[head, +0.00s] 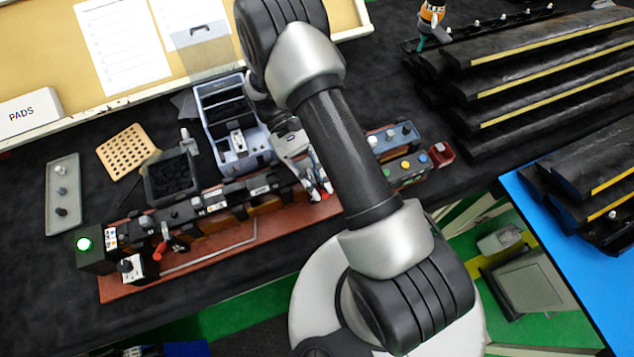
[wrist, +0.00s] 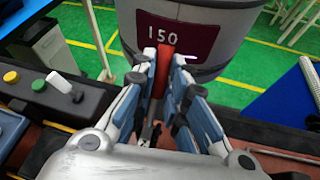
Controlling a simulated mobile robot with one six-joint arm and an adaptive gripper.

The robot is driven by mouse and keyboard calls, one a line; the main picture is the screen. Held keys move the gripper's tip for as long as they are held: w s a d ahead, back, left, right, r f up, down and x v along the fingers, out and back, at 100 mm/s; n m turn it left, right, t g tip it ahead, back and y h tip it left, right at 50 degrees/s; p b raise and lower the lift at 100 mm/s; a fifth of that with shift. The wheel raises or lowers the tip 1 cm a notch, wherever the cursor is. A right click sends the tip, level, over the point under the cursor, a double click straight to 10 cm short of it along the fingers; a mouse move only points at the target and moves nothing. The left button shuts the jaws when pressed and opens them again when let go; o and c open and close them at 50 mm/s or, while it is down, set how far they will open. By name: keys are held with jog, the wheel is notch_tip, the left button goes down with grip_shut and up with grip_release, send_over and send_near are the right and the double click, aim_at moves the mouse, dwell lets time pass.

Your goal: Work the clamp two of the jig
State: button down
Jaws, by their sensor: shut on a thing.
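The jig (head: 240,249) is a long red-brown board with a dark rail and blocks on it, lying across the black table in the head view. One red-handled clamp (head: 159,250) stands near its left end. My gripper (head: 316,188) is at the right part of the jig, partly hidden by my arm. In the wrist view its blue-grey fingers (wrist: 167,85) are closed around an upright red clamp handle (wrist: 163,62). The clamp's base is mostly hidden between the fingers.
A button box (head: 408,168) stands right of my gripper. Behind the jig are a dark bin (head: 171,178), a blue-grey holder (head: 222,95) and a perforated tan plate (head: 125,151). Stacked black trims (head: 540,60) fill the right.

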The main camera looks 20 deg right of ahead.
jog(key=shift+w+g, duration=0.15)
jog(key=shift+g, duration=0.25)
jog(key=c, duration=1.6)
grip_release()
jog(key=shift+w, duration=0.1)
jog(key=v, duration=0.5)
jog(key=shift+w+a+r, duration=0.15)
jog(key=shift+w, duration=0.2)
jog(key=shift+v, duration=0.8)
